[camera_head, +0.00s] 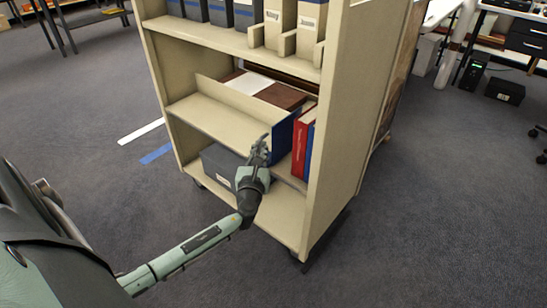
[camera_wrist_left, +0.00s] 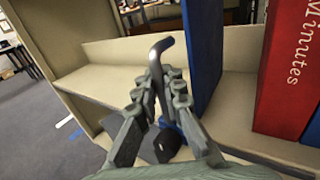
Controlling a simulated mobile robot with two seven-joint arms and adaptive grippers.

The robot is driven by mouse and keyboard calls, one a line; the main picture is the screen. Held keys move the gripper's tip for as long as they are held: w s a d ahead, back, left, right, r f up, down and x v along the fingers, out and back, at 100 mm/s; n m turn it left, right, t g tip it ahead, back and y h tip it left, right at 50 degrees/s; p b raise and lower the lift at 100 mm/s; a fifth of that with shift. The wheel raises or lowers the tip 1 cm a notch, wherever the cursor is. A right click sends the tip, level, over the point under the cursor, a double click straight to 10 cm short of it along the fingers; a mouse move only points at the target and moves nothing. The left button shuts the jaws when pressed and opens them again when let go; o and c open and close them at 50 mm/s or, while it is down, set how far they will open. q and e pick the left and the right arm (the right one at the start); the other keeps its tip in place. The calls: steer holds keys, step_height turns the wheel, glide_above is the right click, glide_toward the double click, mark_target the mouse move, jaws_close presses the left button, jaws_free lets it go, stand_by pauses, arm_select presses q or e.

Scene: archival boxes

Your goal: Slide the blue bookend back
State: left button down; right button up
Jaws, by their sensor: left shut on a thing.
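The blue bookend (camera_head: 281,141) stands upright on the cart's middle shelf, just left of the red binder; its tall blue panel also shows in the left wrist view (camera_wrist_left: 203,50). My left gripper (camera_head: 259,150) is at the front edge of this shelf, at the left side of the bookend. In the left wrist view its fingers (camera_wrist_left: 156,82) are closed together on a grey bent bar (camera_wrist_left: 162,46), which looks like the bookend's handle. The fingers hide where the bar joins the bookend. My right gripper is not in view.
A red binder (camera_head: 299,147) and a blue one stand right of the bookend. Brown and white boxes (camera_head: 277,93) lie behind a low cream divider (camera_head: 232,96). A grey box (camera_head: 219,162) is on the lower shelf. The cart's right side panel (camera_head: 345,120) bounds the shelf.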

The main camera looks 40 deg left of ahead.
arm_select(q)
steer(key=a+b, duration=0.1)
steer(key=a, duration=0.7)
steer(key=shift+w, duration=0.3)
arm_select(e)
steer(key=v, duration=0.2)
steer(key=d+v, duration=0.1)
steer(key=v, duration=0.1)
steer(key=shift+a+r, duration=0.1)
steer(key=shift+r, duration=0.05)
arm_select(q)
steer(key=c, duration=1.9)
jaws_free()
steer(key=v, duration=1.2)
